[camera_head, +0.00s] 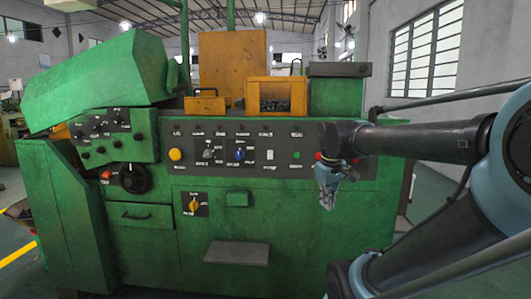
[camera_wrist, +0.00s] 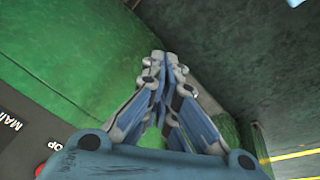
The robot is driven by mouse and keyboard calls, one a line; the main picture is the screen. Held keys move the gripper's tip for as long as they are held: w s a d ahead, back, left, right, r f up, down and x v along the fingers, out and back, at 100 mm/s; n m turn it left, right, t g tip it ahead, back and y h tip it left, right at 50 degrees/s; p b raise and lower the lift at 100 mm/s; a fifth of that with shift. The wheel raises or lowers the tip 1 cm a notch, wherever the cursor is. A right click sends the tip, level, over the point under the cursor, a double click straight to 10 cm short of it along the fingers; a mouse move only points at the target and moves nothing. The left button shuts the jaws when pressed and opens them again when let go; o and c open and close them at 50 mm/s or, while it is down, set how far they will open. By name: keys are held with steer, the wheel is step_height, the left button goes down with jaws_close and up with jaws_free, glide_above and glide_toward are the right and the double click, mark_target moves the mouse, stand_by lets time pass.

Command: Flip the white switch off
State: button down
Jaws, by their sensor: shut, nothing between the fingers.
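My gripper (camera_head: 327,203) hangs pointing down to the right of the switch, in front of the panel's right end, and does not touch the switch. In the wrist view my gripper (camera_wrist: 166,60) has its fingers together with nothing between them. The switch is not visible in the wrist view. Its on or off position is too small to tell.
A red button (camera_head: 319,156) sits beside my wrist. A grey shelf (camera_head: 237,253) juts out below.

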mark_target(266, 149)
steer(key=w+a+r+n+t, duration=0.2)
steer(key=w+a+r+n, duration=0.9)
steer(key=w+a+r, duration=0.7)
steer(key=w+a, duration=0.3)
steer(key=a, duration=0.1)
steer(key=shift+w+r, duration=0.35)
steer(key=shift+r, duration=0.05)
steer(key=x, duration=0.3)
steer(key=w+x, duration=0.1)
steer(key=x, duration=0.3)
steer(key=w+r+x, duration=0.1)
steer(key=x, duration=0.2)
steer(key=shift+w+f, duration=0.15)
steer(key=shift+f, duration=0.2)
steer(key=shift+w+r, duration=0.1)
steer(key=shift+w, duration=0.7)
steer(key=shift+a, duration=0.25)
